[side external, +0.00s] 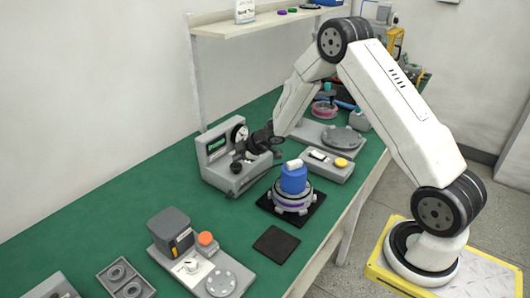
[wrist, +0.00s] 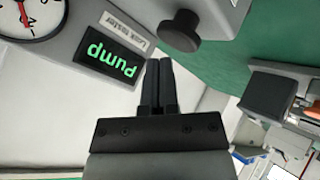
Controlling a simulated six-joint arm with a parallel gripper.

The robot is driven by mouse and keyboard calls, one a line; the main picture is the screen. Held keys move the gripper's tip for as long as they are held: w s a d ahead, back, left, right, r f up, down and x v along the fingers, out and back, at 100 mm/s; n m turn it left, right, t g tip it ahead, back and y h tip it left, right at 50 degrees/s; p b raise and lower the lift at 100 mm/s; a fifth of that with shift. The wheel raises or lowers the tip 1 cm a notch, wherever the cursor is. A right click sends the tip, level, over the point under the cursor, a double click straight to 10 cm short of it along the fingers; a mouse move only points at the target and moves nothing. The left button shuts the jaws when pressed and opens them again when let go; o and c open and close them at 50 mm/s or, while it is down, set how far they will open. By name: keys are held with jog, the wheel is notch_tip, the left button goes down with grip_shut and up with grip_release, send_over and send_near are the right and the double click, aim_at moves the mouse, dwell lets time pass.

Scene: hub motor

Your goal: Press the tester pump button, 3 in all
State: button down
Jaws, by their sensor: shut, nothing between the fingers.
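The grey leak tester (side external: 212,166) stands on the green bench, with a round gauge. In the side view my gripper (side external: 243,150) is in front of the tester's face. I cannot tell whether the fingertips touch it.
A hub motor (side external: 292,200) with a blue part on top stands on a black mat right of the tester. A fixture with a yellow button (side external: 341,162) is behind it. A grey station with an orange knob (side external: 205,239) is nearer the camera. Bare bench lies left of the tester.

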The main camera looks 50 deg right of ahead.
aim_at(239, 166)
jog(key=shift+r, duration=0.15)
jog(key=shift+r, duration=2.4)
jog(key=shift+s+a+r+m+h, duration=0.25)
jog(key=shift+s+r+m+h, duration=0.05)
jog(key=shift+r+m, duration=0.1)
jog(key=s+a+r+m+g, duration=0.1)
jog(key=s+a+m+g, duration=0.1)
jog(key=s, duration=0.6)
jog(key=s+a+r+m+g+h, duration=0.1)
jog(key=s+a+m+g, duration=0.1)
jog(key=s+a+m, duration=0.3)
jog(key=s+a+r+m+g, duration=0.1)
jog(key=s+a+m+g, duration=0.1)
jog(key=s, duration=1.1)
jog(key=shift+s+a+r+m, duration=0.2)
jog(key=shift+s+a+m, duration=0.05)
jog(key=shift+a+m, duration=0.6)
